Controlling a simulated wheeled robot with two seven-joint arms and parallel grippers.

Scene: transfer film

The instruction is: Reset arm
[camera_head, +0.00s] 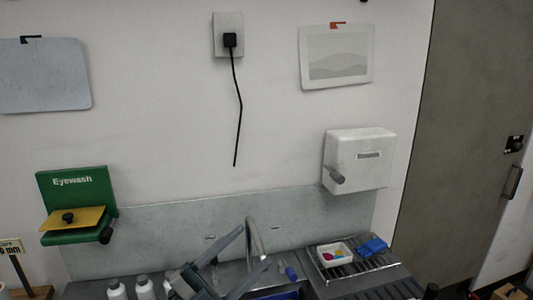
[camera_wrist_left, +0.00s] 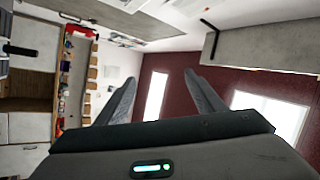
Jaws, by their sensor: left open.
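My left gripper (camera_head: 256,246) shows at the bottom middle of the head view, above the sink counter. Its two grey fingers are apart with nothing between them. The left wrist view shows the same open, empty fingers (camera_wrist_left: 158,76), with the room, a dark red wall and bright windows beyond them. My right gripper is not in view.
A faucet (camera_head: 253,238) rises close behind my left gripper. White bottles (camera_head: 145,288) stand left of it. A rack (camera_head: 358,268) at right bears a white tray (camera_head: 322,265) and a blue item (camera_head: 373,246). A green eyewash unit (camera_head: 75,181) and white dispenser (camera_head: 359,158) are on the wall.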

